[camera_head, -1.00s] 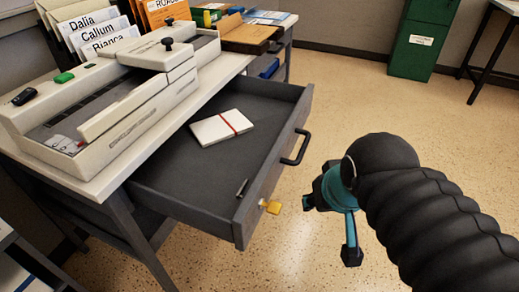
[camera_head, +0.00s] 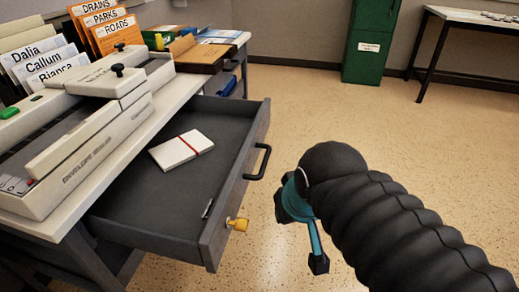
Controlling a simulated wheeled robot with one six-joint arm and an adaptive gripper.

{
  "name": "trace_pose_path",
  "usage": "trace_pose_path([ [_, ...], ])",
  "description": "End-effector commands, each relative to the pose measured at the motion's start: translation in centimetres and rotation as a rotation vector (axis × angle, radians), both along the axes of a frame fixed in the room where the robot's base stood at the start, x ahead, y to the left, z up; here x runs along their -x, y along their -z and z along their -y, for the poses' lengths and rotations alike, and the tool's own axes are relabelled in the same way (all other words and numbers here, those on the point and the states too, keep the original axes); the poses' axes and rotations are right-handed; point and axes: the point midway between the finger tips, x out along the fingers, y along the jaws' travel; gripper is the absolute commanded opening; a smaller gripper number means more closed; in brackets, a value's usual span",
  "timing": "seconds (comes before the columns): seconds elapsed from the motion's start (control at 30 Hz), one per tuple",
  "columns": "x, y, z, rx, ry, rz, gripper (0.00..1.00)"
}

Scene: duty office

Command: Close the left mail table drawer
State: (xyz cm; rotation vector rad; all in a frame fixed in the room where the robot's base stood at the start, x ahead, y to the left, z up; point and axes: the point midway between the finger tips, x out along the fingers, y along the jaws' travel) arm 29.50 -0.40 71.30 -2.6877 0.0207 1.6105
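The left mail table drawer (camera_head: 140,215) is pulled well out from under the white-topped mail table (camera_head: 190,90). My gripper (camera_head: 298,232) is to the right of the drawer front, apart from the handle and key in the picture. One teal finger with a black tip hangs down; the other is mostly hidden, so its opening is unclear.
A second drawer (camera_head: 230,62) with blue contents is further back. A green cabinet (camera_head: 372,40) and a side table (camera_head: 480,18) stand behind. Open floor lies to the right.

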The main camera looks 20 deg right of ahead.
Motion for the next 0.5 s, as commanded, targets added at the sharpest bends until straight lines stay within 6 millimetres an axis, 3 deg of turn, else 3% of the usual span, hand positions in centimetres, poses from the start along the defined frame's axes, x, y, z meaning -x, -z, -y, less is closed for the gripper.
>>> trace_pose_path([
  [0.17, -0.8, 2.5, 2.3, -0.006, 0.099, -0.093, 0.0],
  [0.5, -4.6, 6.9, 7.6, -0.155, 0.357, -0.306, 0.0],
])
